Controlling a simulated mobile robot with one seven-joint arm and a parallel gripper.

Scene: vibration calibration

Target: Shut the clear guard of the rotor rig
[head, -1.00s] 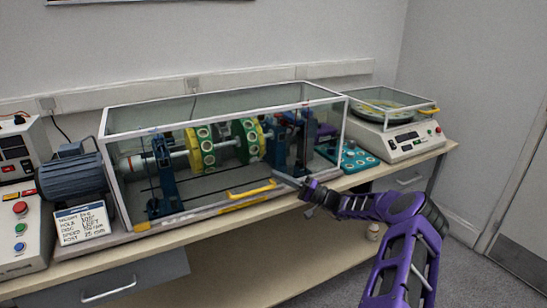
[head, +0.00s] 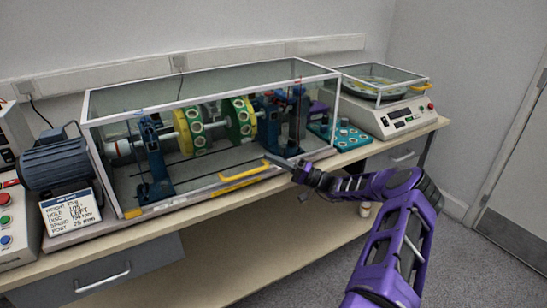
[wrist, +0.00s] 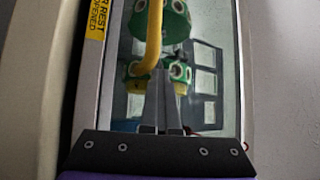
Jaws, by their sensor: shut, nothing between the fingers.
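The clear guard (head: 200,102) is a white-framed box over the rotor rig (head: 190,130), with green discs and yellow rims inside. Its front pane is down in front of the rotor; I cannot tell whether a small gap remains at the lower edge. A yellow handle (head: 245,173) sits low on the front. My gripper (head: 268,160) is shut and empty, its tips by the right end of the handle. In the wrist view the shut fingers (wrist: 165,75) point at the pane, just beside the yellow handle (wrist: 154,35). I cannot tell whether they touch it.
A blue motor (head: 55,160) and a label card (head: 71,213) stand left of the guard. A teal tray (head: 345,137) and a white balance (head: 405,118) stand to the right. The bench (head: 215,217) has a narrow bare front strip, with open floor before it.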

